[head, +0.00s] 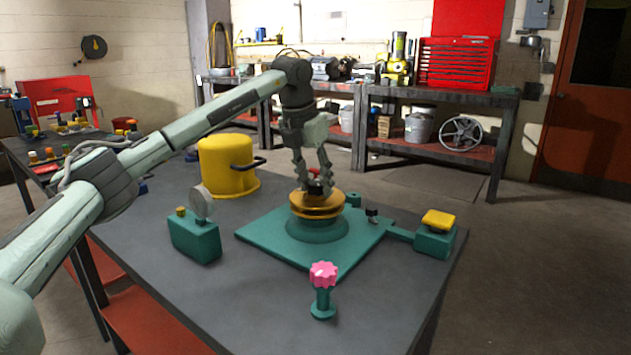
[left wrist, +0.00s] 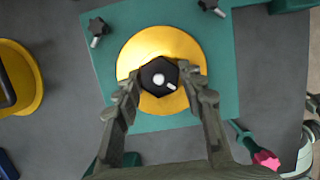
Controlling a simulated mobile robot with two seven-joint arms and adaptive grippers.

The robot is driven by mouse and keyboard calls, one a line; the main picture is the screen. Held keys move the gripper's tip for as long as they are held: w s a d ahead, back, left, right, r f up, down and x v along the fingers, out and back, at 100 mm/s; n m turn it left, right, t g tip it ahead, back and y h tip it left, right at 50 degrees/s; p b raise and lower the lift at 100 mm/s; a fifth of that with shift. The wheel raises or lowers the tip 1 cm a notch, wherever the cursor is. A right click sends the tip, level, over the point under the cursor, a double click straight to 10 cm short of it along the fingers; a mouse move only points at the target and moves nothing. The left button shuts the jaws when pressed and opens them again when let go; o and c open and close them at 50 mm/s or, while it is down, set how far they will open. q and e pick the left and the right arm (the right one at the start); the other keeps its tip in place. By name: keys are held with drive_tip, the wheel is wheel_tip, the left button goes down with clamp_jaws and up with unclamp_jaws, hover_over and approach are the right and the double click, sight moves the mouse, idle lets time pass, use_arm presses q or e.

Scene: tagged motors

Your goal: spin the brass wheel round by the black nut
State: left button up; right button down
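The brass wheel (head: 317,210) lies flat on a round teal base on the teal plate (head: 265,244). In the left wrist view the wheel (left wrist: 190,48) is a gold disc with the black hexagonal nut (left wrist: 158,76) at its middle. The nut has a white dot and a short white mark on top. My left gripper (head: 314,185) points down over the wheel's centre. In the left wrist view its fingertips (left wrist: 160,80) sit against the left and right sides of the nut, with no clear gap. The fingers mostly hide the nut in the head view.
A pink knob (head: 323,274) stands in front of the plate. A teal box with a yellow top (head: 438,222) is at the right, and a teal box with a grey disc (head: 195,238) at the left. A yellow pot (head: 226,165) stands behind. The front left tabletop is clear.

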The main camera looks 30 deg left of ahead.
use_arm(q)
drive_tip(key=c, duration=0.3)
drive_tip(key=shift+r+m+h+p, duration=0.3)
drive_tip(key=shift+m+p, duration=0.5)
drive_tip(key=shift+p, duration=0.05)
drive_tip(key=shift+f+m, duration=0.2)
drive_tip(key=shift+m, duration=0.5)
drive_tip(key=shift+w+f+m+g+h, duration=0.1)
drive_tip(key=shift+m+g+h, duration=0.25)
drive_tip(key=shift+m, duration=0.45)
drive_tip(key=m, duration=0.2)
drive_tip(key=shift+w+a+m+h, duration=0.1)
drive_tip(key=shift+m+h, duration=0.25)
drive_tip(key=shift+m, duration=0.05)
drive_tip(key=shift+c, duration=0.2)
drive_tip(key=m+g, duration=0.1)
drive_tip(key=m, duration=0.3)
drive_tip(key=shift+w+h, duration=0.1)
drive_tip(key=shift+h, duration=0.3)
drive_tip(key=m+g, duration=0.1)
drive_tip(key=m, duration=0.2)
drive_tip(key=shift+a+m, duration=0.1)
drive_tip(key=shift+m, duration=0.2)
drive_tip(key=shift+c, duration=0.4)
